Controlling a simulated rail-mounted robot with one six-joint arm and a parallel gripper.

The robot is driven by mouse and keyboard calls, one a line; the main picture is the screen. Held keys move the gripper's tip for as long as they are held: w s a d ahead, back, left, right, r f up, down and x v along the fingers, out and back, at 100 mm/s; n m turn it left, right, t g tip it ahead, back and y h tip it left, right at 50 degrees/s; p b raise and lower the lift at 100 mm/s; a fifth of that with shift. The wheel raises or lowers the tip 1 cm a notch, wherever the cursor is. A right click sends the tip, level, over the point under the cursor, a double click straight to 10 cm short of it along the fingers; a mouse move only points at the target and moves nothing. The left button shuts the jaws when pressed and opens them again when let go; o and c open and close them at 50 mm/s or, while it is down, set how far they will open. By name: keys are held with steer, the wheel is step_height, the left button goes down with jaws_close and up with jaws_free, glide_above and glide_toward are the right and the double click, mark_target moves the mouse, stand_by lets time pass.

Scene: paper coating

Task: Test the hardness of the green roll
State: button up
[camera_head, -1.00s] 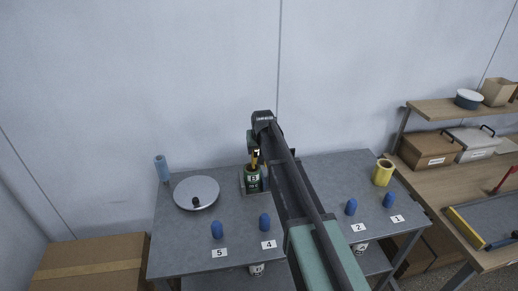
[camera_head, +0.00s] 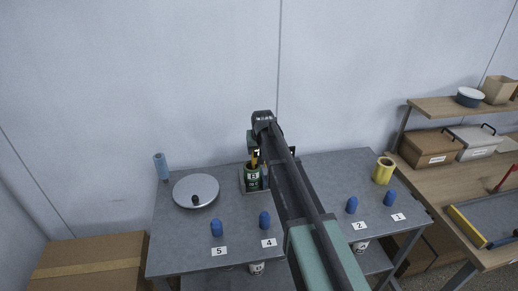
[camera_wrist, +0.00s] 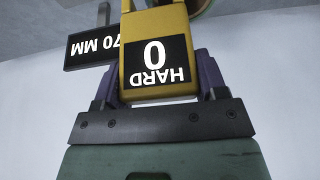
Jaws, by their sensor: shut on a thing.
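The green roll (camera_head: 253,182) stands upright on a small grey stand (camera_head: 243,187) at the back of the grey table in the head view. My gripper (camera_wrist: 158,95) is shut on a yellow hardness tester (camera_wrist: 143,20), whose dark screen reads "HARD 0" upside down. In the head view the tester (camera_head: 255,157) is just above the green roll. I cannot tell whether it touches the roll. My arm hides part of the stand area. A curved rim at the top right of the wrist view is cut off, and I cannot tell what it is.
A black "70 MM" display (camera_wrist: 92,48) is behind the tester. A round silver plate (camera_head: 183,198), a blue roll (camera_head: 161,167) and a yellow roll (camera_head: 384,171) stand on the grey table. Several blue pieces (camera_head: 216,228) line its front beside number cards. A cardboard box (camera_head: 90,263) is left.

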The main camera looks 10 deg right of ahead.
steer(key=shift+f+b, duration=0.35)
steer(key=shift+f, duration=0.05)
steer(key=shift+r, duration=0.1)
stand_by(1.0)
step_height(320, 180, up, 8)
steer(key=p, duration=0.8)
